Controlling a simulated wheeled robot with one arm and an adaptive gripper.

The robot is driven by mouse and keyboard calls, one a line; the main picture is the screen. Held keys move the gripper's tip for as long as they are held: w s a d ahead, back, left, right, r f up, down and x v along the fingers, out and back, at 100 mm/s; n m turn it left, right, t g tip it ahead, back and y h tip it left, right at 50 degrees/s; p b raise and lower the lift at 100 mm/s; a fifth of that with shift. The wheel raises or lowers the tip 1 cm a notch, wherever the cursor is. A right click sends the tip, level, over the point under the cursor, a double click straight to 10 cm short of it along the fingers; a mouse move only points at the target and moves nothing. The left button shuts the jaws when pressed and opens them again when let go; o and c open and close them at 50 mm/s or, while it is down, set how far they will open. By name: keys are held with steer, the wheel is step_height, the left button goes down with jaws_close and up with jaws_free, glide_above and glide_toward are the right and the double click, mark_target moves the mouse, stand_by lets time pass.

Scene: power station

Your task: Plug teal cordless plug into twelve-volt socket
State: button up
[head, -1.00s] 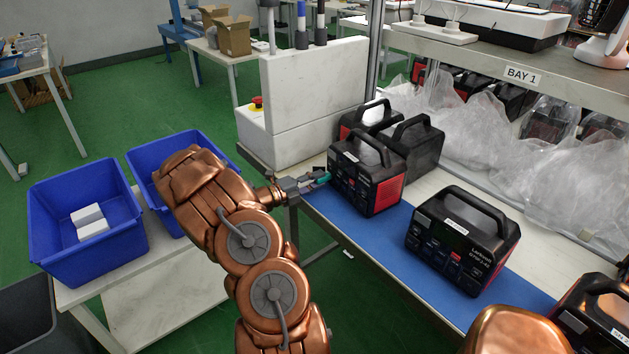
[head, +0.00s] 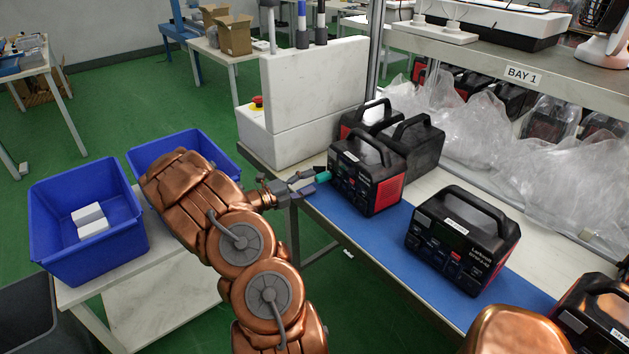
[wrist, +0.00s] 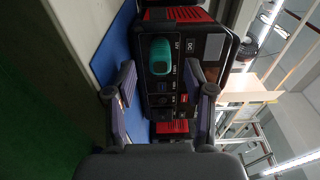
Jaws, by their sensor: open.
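The teal plug (head: 322,175) sticks out of the front panel of a black and red power station (head: 386,194) at the far end of the blue mat. In the wrist view the teal plug (wrist: 161,56) is on the panel of the power station (wrist: 215,48), near its upper middle. Which socket it sits in, and how deep, I cannot tell. My gripper (head: 302,183) is open, a little back from the plug. In the wrist view my gripper's fingers (wrist: 160,100) are spread wide, with nothing between them; the plug lies beyond their tips.
A second power station (head: 463,240) stands on the blue mat (head: 350,228) to the right, with more behind. Two blue bins (head: 85,222) stand at the left. A white block-shaped housing (head: 300,105) rises behind my gripper. Bagged units line the shelf.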

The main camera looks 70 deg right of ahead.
steer(key=v, duration=0.9)
stand_by(0.5)
steer(key=s+a+r+m+y+p, duration=0.2)
steer(key=s+a+r+m+y, duration=0.1)
steer(key=a+r+m, duration=0.4)
steer(key=s+a+r+m+y+p, duration=0.2)
steer(key=s+a+r+m+y, duration=0.1)
steer(key=a+r+m, duration=0.4)
steer(key=s+a+r+m+t+y+p, duration=0.1)
steer(key=a+m, duration=0.4)
steer(key=a, duration=0.6)
steer(key=s+a+r+m+t+y+p, duration=0.2)
steer(key=s+a+m+t+y, duration=0.1)
steer(key=a, duration=0.9)
steer(key=s+a+r+m+t+y+p, duration=0.1)
steer(key=a+m+t+y, duration=0.3)
steer(key=a, duration=0.7)
steer(key=s+m+t+p, duration=0.1)
steer(key=m, duration=0.1)
steer(key=shift+s+a+r+m, duration=0.25)
steer(key=shift+s+r+m, duration=0.05)
steer(key=shift+r, duration=0.1)
steer(key=shift+c, duration=0.8)
steer(key=shift+d, duration=0.15)
steer(key=shift+c, duration=0.3)
